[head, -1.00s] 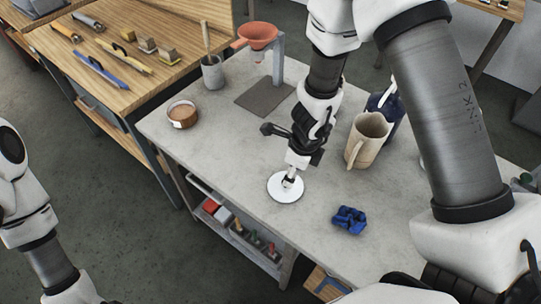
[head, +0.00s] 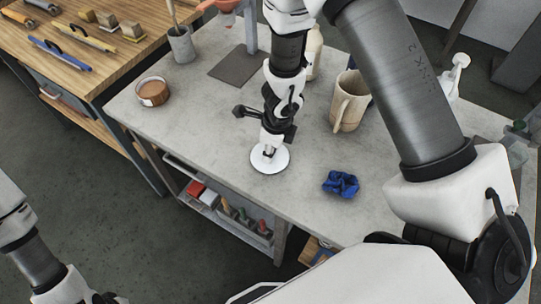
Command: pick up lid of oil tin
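On the table (head: 215,135) are a beige pitcher (head: 345,108), a crumpled blue cloth (head: 341,184), a small round bowl (head: 152,92), a grey cup with a tool (head: 181,45) and a dark mat (head: 238,65). A wooden bench (head: 75,75) with tools stands left. The front left tabletop is clear.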

